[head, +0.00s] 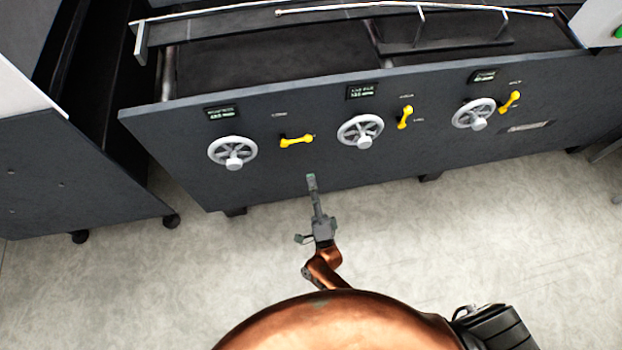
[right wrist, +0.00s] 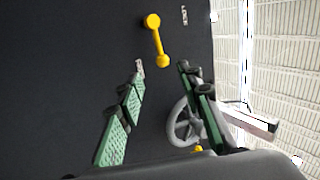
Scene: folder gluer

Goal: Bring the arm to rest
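My right gripper (head: 312,188) is in the middle of the head view, in front of the grey machine panel, below the left yellow lever (head: 296,141). In the right wrist view its two green-padded fingers (right wrist: 162,82) are apart with nothing between them. A yellow lever (right wrist: 156,42) shows beyond the fingertips there, apart from them. A grey handwheel (right wrist: 181,124) shows partly behind one finger. My left gripper is not in view.
The panel (head: 265,180) carries three handwheels (head: 233,152), three yellow levers and small displays (head: 222,113). A dark belt (head: 270,65) runs behind it. A wheeled dark cabinet (head: 75,180) stands at left. Pale floor (head: 180,270) in front is clear.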

